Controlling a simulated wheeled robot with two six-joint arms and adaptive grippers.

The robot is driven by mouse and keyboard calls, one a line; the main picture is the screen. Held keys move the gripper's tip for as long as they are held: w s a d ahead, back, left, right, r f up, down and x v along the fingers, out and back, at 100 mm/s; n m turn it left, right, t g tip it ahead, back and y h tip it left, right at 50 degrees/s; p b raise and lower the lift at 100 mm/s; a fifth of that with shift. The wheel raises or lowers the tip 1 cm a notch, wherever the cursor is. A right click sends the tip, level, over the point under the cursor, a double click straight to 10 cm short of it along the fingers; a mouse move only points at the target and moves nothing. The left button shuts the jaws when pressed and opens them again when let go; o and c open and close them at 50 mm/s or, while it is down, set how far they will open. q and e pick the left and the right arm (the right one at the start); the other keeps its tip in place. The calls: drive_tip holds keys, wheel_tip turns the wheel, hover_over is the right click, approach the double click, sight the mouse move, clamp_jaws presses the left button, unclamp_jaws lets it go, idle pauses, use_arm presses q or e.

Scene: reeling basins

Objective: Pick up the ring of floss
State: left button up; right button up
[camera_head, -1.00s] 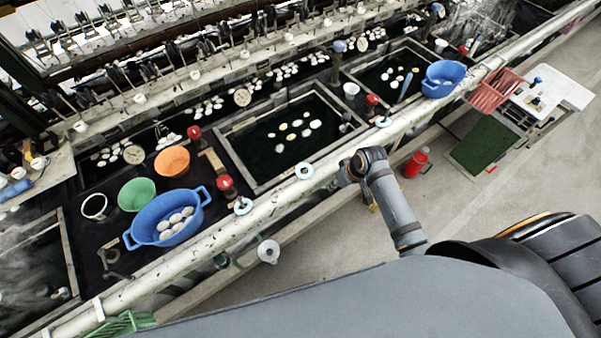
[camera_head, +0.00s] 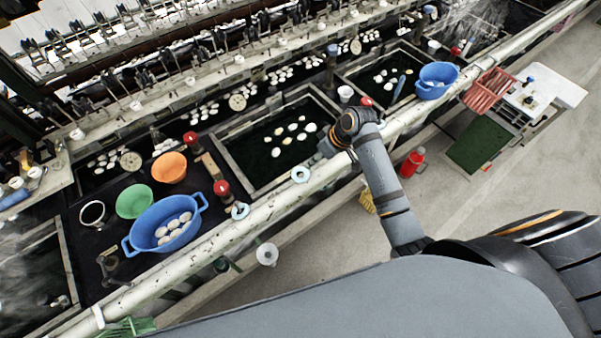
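Two small pale ring shapes, which look like rings of floss, sit on the long worn pipe rail: one ring (camera_head: 300,174) near the middle of the view and another ring (camera_head: 240,210) further left. My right gripper (camera_head: 326,150) is over the rail and the near edge of the middle basin, up and to the right of the middle ring and apart from it in the picture. It is small and dark, and I cannot make out whether its fingers are open or shut. My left gripper is out of view.
The pipe rail (camera_head: 270,207) runs diagonally before the basins. A blue basin (camera_head: 143,226) with cocoons, a green bowl (camera_head: 135,200) and an orange bowl (camera_head: 170,167) stand left. A red flask (camera_head: 412,163) stands on the floor, right, where floor is open.

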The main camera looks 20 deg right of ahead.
sight(305, 170)
drive_tip(key=shift+p+x, duration=0.85)
drive_tip(key=shift+x, duration=1.95)
drive_tip(key=shift+s, duration=0.15)
drive_tip(key=c, duration=0.4)
